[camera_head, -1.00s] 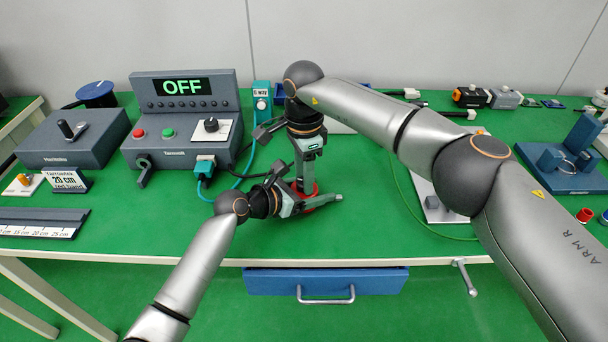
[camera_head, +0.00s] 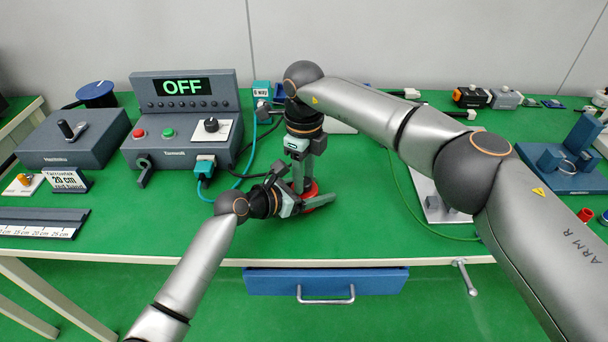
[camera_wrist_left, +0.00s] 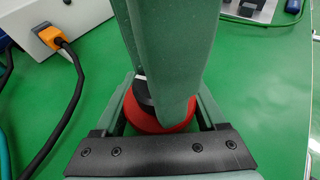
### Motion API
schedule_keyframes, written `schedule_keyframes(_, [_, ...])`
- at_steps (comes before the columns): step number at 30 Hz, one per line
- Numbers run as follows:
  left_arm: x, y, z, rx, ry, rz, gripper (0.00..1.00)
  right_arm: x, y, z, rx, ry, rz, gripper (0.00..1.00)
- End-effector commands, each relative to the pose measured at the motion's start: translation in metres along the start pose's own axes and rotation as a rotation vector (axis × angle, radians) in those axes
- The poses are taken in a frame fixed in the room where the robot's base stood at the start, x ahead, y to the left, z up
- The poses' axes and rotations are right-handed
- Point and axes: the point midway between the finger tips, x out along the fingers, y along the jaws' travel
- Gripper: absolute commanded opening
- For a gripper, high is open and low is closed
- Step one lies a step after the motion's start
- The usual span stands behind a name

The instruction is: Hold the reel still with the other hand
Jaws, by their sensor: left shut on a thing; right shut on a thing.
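The red reel (camera_head: 310,187) sits on the green table near its front edge, partly hidden by both grippers. It also shows in the left wrist view as a red disc (camera_wrist_left: 143,119) with a dark part above it. My left gripper (camera_head: 318,199) reaches in low from the left and is shut on the reel, fingers on either side. My right gripper (camera_head: 300,186) points straight down over the reel. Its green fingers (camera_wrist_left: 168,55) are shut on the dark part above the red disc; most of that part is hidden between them.
A grey console (camera_head: 185,118) with a display reading OFF stands to the left. A black cable and a teal cable run on the table beside it. A blue drawer (camera_head: 325,281) is below the front edge. A blue fixture (camera_head: 570,165) stands at the right.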

Motion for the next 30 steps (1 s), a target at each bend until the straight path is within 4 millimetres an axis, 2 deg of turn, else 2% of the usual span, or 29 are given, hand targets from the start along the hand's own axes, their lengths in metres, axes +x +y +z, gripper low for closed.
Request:
schedule_keyframes(12, [-0.0001,0.0004,-0.001,0.0,0.002,0.001,0.2,-0.0005,0.0001,-0.0001,0.191,0.001,0.0,0.0])
schedule_keyframes(29, [0.0,0.0004,-0.001,-0.001,0.002,0.001,0.2,-0.0004,0.0002,-0.0001,0.218,0.001,0.001,0.0])
schedule_keyframes(30, [0.0,0.0004,-0.0011,-0.001,0.002,0.001,0.2,-0.0004,0.0002,0.0,0.218,0.001,0.001,0.45])
